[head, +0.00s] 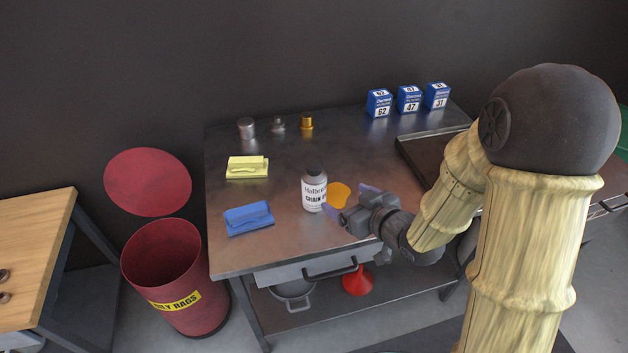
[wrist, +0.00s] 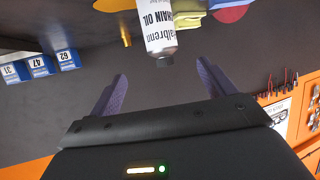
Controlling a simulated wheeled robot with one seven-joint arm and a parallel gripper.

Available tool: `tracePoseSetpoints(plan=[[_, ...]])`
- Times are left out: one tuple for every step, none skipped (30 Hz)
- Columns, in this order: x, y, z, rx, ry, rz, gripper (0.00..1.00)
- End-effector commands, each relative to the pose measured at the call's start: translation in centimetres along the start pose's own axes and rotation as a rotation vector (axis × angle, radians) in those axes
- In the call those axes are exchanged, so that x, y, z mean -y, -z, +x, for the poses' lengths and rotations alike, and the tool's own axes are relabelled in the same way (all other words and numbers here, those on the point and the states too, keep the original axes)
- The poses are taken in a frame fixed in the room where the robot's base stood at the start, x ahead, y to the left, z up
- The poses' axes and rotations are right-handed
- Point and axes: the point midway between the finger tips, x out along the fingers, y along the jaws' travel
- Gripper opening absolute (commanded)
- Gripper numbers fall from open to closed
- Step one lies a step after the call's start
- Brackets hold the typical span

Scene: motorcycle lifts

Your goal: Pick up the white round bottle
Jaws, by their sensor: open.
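The white round bottle (head: 314,190) stands upright on the metal workbench (head: 290,240), its label reading chain oil. In the wrist view the bottle (wrist: 158,28) appears upside down, beyond the fingertips and roughly between their lines. My gripper (head: 347,201) is just right of the bottle in the head view, low over the bench. Its two purple fingers are spread apart, and the wrist view shows the gripper (wrist: 160,82) open and empty. The bottle's lower right side is close to one finger; I cannot tell whether they touch.
Small metal pieces (head: 246,128) and blue boxes (head: 379,103) stand at the back. A dark tray (head: 420,160) is at right, a red bin (head: 165,270) at left.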

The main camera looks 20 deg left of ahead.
Motion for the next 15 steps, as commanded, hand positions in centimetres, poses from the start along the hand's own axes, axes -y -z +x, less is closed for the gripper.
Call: tracePoseSetpoints(plan=[[0.1, 0.1, 0.9, 0.001, 0.005, 0.0, 0.83], [0.1, 0.0, 1.5, 0.001, 0.005, 0.0, 0.83], [0.1, 0.0, 2.2, 0.001, 0.004, 0.0, 0.83], [0.2, 0.0, 2.7, 0.001, 0.005, 0.0, 0.83], [0.1, 0.0, 3.2, 0.001, 0.005, 0.0, 0.83], [0.1, 0.1, 3.9, 0.001, 0.004, 0.0, 0.83], [0.1, 0.0, 4.4, 0.002, 0.004, 0.0, 0.83], [0.2, 0.0, 4.9, 0.001, 0.005, 0.0, 0.83], [0.1, 0.1, 5.6, 0.001, 0.004, 0.0, 0.83], [0.1, 0.1, 6.1, 0.001, 0.003, 0.0, 0.83], [0.1, 0.1, 6.7, 0.001, 0.004, 0.0, 0.83], [0.2, 0.1, 7.3, 0.001, 0.005, 0.0, 0.83], [0.2, 0.1, 7.8, 0.0, 0.004, 0.0, 0.83], [0.1, 0.1, 8.3, 0.001, 0.004, 0.0, 0.83], [0.1, 0.1, 8.8, 0.0, 0.003, 0.0, 0.83]])
